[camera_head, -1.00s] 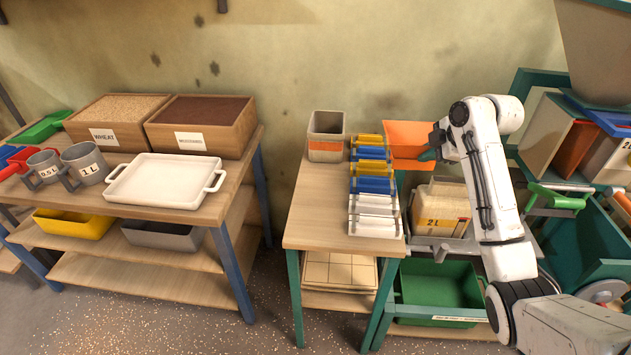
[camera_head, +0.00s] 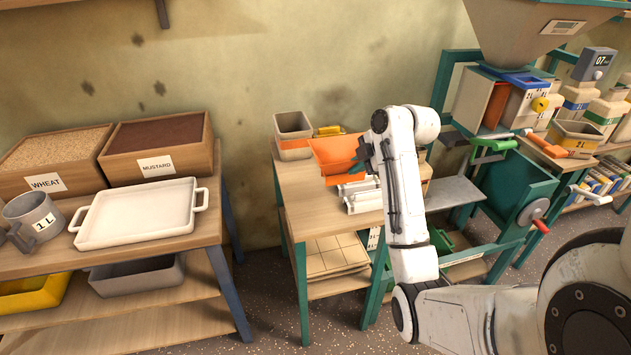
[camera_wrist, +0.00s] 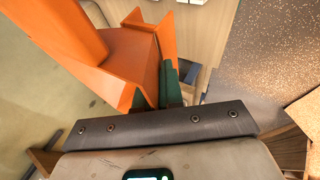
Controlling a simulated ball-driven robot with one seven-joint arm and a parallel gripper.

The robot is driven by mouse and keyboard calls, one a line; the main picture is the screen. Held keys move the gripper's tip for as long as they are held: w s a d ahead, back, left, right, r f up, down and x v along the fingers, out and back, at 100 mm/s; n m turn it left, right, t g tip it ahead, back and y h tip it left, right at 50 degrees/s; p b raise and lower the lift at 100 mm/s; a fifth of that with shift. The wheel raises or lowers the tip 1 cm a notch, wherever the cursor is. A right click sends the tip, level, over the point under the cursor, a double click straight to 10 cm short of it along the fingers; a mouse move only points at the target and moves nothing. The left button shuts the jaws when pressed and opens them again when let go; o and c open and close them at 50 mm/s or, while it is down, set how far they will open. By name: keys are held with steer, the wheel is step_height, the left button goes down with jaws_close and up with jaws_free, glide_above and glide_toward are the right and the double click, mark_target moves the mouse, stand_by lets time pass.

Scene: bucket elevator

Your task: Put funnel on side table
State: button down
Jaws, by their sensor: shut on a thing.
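The orange funnel (camera_head: 336,152) is held above the small wooden table with green legs (camera_head: 300,202), which looks like the side table. In the wrist view the funnel (camera_wrist: 130,55) fills the upper middle, with its open trough facing up. My gripper (camera_head: 364,155) is at the funnel's right edge. In the wrist view its green fingers (camera_wrist: 167,85) are closed on the funnel's wall. The funnel hides part of the tabletop, so I cannot tell whether it touches anything there.
A square grey-and-orange container (camera_head: 294,137) stands at the table's back left. White scoop-like items (camera_head: 360,194) and a yellow one (camera_head: 329,131) lie around the funnel. The tabletop's front left is bare. A table with a white tray (camera_head: 140,212) is left; a green-framed machine (camera_head: 500,195) is right.

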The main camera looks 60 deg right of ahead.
steer(key=shift+w+a+r+p+x, duration=0.15)
steer(key=shift+w+a+p+x, duration=0.1)
steer(key=shift+x, duration=2.4)
steer(key=shift+w+a+r+p+x, duration=0.2)
steer(key=shift+w+p+x, duration=0.1)
steer(key=shift+x, duration=2.35)
steer(key=shift+w+a+r+p+x, duration=0.15)
steer(key=shift+a+p+x, duration=0.1)
steer(key=shift+x, duration=2.45)
steer(key=shift+f, duration=0.1)
steer(key=shift+f, duration=0.15)
steer(key=c, duration=1.3)
jaws_free()
